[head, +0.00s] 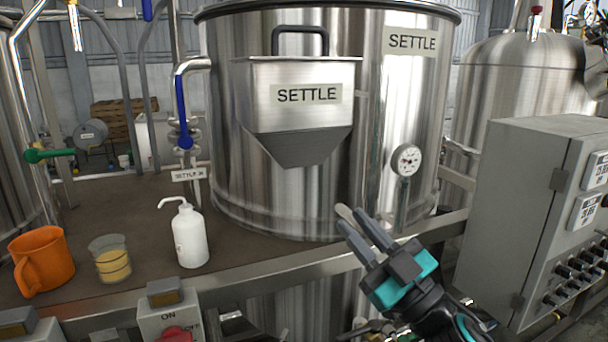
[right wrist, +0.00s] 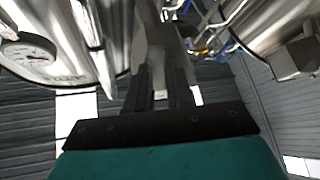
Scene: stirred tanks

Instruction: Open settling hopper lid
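The settling hopper (head: 262,117) is a steel box with a tapered bottom and a SETTLE label, on the front of the large tank in the head view. Its lid (head: 322,60) lies flat across the top and looks closed. A dark bar handle (head: 300,29) stands up from the lid. My right gripper (head: 352,217) is below and right of the hopper, apart from it, pointing up and left. Its fingers show a gap in the right wrist view (right wrist: 160,88), and I see nothing held. The hopper is not clearly visible there. My left gripper is not in view.
The SETTLE tank (head: 400,110) stands behind, with a gauge (head: 406,160) near my right gripper. A grey control box (head: 515,200) is at right. An orange mug (head: 42,260), a beaker (head: 111,260) and a white wash bottle (head: 189,238) stand on the left deck. A blue-handled valve (head: 183,115) is left of the hopper.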

